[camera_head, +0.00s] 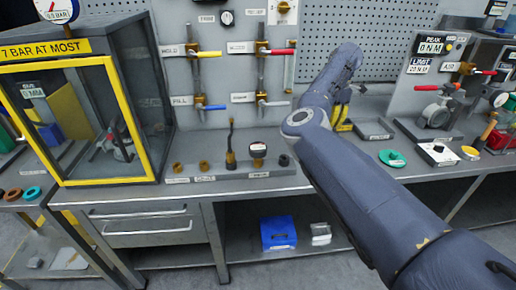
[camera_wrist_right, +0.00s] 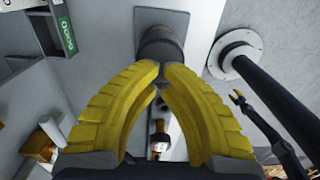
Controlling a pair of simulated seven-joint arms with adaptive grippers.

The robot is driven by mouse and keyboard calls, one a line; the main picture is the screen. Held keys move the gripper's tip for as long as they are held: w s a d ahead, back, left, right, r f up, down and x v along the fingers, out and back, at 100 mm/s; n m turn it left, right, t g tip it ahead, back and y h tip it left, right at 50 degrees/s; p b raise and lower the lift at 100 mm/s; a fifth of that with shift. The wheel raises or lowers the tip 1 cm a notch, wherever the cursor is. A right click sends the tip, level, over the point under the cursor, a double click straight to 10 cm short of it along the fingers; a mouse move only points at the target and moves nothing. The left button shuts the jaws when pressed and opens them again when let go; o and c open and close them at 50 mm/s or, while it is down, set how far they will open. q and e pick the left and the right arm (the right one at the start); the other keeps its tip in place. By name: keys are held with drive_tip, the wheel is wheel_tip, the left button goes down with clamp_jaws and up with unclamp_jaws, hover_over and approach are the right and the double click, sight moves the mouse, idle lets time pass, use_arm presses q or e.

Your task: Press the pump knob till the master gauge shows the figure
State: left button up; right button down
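My right arm crosses the head view, and its gripper (camera_head: 343,118) is partly hidden behind it, low at the grey back panel. In the right wrist view the yellow fingers (camera_wrist_right: 161,70) are drawn together, tips almost meeting. A dark round knob (camera_wrist_right: 160,48) on a square plate is just beyond the tips, probably the pump knob. I cannot tell whether they touch it.
A yellow-framed cabinet (camera_head: 108,122) marked 7 BAR AT MOST stands left. Valves with a red lever (camera_head: 209,54) and a blue lever (camera_head: 212,107) are on the panel. Brass fittings and a small gauge (camera_head: 258,150) stand on the bench. A black pole (camera_wrist_right: 280,100) is close right in the wrist view.

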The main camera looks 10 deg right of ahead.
drive_tip(key=shift+r, duration=2.5)
